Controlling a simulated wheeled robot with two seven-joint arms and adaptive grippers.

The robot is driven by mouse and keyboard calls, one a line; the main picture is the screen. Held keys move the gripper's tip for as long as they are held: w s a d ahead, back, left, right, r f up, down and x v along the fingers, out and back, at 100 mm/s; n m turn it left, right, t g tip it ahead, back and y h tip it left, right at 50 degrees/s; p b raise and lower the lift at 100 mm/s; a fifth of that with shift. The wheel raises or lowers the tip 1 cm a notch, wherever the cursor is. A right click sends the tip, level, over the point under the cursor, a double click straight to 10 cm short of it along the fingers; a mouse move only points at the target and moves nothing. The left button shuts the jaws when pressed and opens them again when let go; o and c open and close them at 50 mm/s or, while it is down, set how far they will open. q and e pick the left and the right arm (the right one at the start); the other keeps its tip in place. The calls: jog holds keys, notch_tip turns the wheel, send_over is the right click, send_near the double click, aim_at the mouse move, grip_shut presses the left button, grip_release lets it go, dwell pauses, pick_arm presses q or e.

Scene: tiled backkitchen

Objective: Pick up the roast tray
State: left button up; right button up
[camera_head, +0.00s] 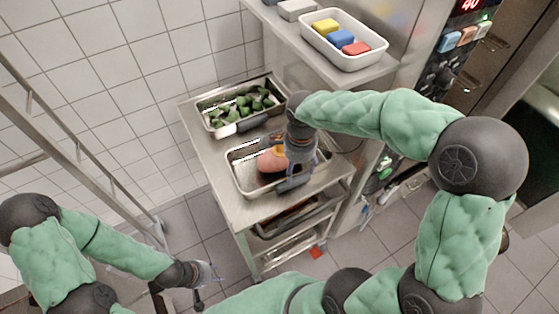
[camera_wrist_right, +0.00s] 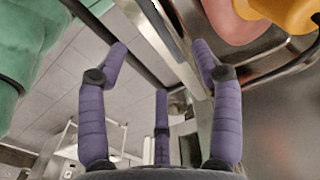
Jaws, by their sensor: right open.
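The roast tray (camera_head: 238,172) is a shallow metal pan on the top of a steel cart. A pink roast (camera_head: 268,162) with something yellow-orange by it lies inside. My right gripper (camera_head: 300,172) is over the tray's right end and hides part of it. Its purple fingers (camera_wrist_right: 160,75) are spread with nothing between them in the right wrist view. The pink roast (camera_wrist_right: 232,18) shows at the upper right there, outside the fingers. Whether a finger touches the rim is unclear. My left gripper (camera_head: 200,284) is far from the tray, low at the left, with fingers apart and empty.
A second metal tray (camera_head: 207,120) with green vegetables sits behind the roast tray on the cart (camera_head: 222,190). A shelf above holds a white bin (camera_head: 345,61) with coloured blocks. A metal rack stands at the left. Controls and an oven-like unit are at the right.

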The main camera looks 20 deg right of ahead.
aim_at(294, 180)
jog(key=shift+w+a+f+b, duration=0.15)
jog(key=shift+f+b, duration=0.3)
jog(key=shift+f, duration=1.45)
jog(key=shift+w+a+f+b, duration=0.1)
jog(key=shift+f+b, duration=0.35)
jog(key=shift+f, duration=1.45)
grip_shut()
jog(key=shift+w+r, duration=0.1)
jog(key=shift+r, duration=0.05)
